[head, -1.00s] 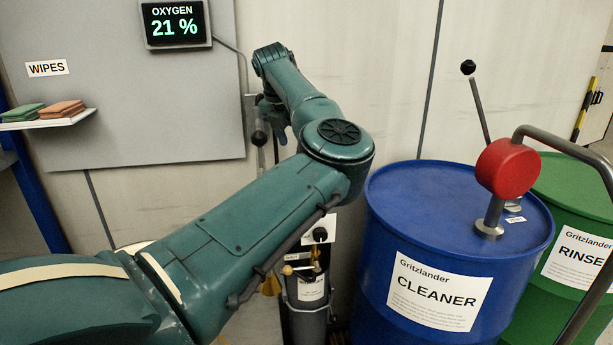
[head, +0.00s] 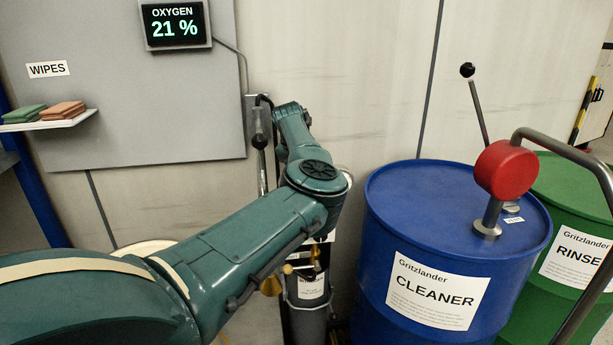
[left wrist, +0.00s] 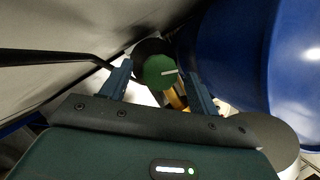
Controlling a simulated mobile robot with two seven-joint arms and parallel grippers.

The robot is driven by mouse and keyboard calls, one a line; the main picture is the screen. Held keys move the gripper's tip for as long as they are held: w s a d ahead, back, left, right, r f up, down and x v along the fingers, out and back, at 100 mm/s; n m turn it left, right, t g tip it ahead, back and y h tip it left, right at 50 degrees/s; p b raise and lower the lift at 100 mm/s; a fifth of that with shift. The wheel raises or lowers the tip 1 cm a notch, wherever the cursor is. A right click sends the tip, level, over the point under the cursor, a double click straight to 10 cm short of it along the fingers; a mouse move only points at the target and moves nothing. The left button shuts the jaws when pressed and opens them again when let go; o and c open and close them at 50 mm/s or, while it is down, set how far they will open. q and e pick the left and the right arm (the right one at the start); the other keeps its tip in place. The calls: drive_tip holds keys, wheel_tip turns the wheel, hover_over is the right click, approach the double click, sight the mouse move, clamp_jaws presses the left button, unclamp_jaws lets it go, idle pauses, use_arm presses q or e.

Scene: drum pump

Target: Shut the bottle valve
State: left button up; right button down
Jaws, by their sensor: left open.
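My left gripper (left wrist: 157,76) is open, with one finger on each side of the knob. A gap shows between the knob and each finger; I cannot tell how deep the knob sits between them. In the head view a grey gas bottle (head: 308,318) with a white label stands left of the blue drum. My left arm hides its upper part, the knob and the gripper there. My right gripper is in neither view.
The blue CLEANER drum (head: 400,205) stands close right of the bottle, with a red-headed pump (head: 505,170) on it. The green RINSE drum (head: 575,190) is behind it. A wall panel reads oxygen 21 %. A wipes shelf (head: 50,122) is at left.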

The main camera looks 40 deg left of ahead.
use_arm(q)
drive_tip(key=shift+c, duration=0.4)
drive_tip(key=c, duration=0.9)
drive_tip(key=shift+n, duration=0.3)
drive_tip(key=shift+d+f+n+y+b, duration=0.15)
drive_tip(key=shift+n+y+b, duration=0.35)
drive_tip(key=shift+n+b, duration=0.35)
drive_tip(key=n, duration=0.2)
drive_tip(key=shift+w+d+n+g+y, duration=0.1)
drive_tip(key=shift+n+g+y, duration=0.25)
drive_tip(key=shift+g+y, duration=0.05)
drive_tip(key=n, duration=0.1)
drive_tip(key=n+g+y, duration=0.1)
drive_tip(key=n, duration=0.1)
drive_tip(key=shift+w+r+n, duration=0.1)
drive_tip(key=shift+r+n, duration=0.1)
drive_tip(key=shift+n, duration=0.1)
drive_tip(key=shift+w+d+n+g+y, duration=0.1)
drive_tip(key=shift+n+g+y, duration=0.45)
drive_tip(key=shift+n, duration=1.25)
